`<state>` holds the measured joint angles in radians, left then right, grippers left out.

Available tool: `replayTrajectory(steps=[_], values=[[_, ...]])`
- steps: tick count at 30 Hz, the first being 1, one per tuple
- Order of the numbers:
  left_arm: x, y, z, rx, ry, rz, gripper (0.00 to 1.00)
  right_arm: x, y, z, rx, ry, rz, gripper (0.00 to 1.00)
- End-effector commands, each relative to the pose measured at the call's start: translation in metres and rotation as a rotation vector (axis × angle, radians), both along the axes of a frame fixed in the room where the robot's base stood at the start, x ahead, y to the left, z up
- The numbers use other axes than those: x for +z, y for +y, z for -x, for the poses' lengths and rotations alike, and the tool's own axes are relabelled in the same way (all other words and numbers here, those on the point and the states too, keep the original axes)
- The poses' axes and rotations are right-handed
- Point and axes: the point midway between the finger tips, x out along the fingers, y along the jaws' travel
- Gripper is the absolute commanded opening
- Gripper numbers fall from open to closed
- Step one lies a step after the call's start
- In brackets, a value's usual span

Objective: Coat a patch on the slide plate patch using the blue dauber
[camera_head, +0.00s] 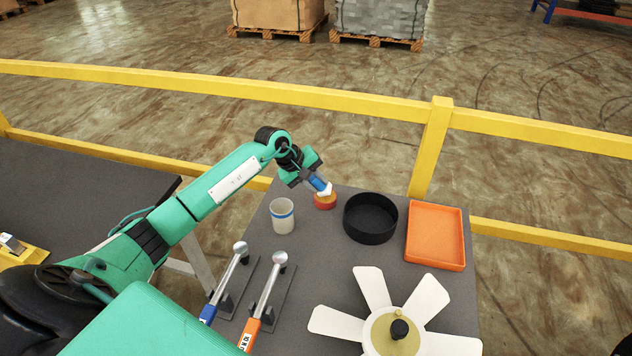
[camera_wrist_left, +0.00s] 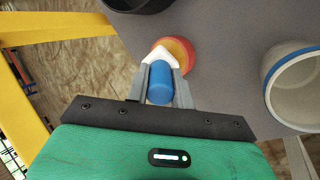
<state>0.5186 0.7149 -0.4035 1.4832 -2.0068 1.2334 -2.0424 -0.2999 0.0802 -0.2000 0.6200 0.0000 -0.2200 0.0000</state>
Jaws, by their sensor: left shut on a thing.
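My left gripper (camera_head: 315,184) is shut on the blue dauber (camera_head: 318,184), a short blue cylinder with a white tip. The dauber is tilted, its white tip down at a small round red-orange pot (camera_head: 325,203) near the table's far edge. In the left wrist view the blue dauber (camera_wrist_left: 160,84) sits between the fingers and its white tip overlaps the red-orange pot (camera_wrist_left: 185,50). I cannot tell whether the tip touches the pot's contents. I cannot pick out the slide plate patch for sure. My right gripper is not in view.
A pale cup with a blue band (camera_head: 283,216) stands left of the pot. A round black tray (camera_head: 370,237) and an orange square tray (camera_head: 435,235) are to the right. Two tools with blue (camera_head: 208,314) and orange (camera_head: 250,333) handles and a white fan (camera_head: 345,322) lie nearer. A yellow rail (camera_head: 430,150) runs behind.

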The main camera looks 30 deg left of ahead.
Motion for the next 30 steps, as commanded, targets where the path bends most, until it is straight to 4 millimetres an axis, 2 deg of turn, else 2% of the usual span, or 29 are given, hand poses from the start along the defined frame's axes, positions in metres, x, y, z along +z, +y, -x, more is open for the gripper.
replayTrajectory(steps=[30], values=[[-0.0047,-0.0002,0.0004,-0.001,0.002,-0.001,0.01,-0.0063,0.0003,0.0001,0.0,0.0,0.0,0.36]])
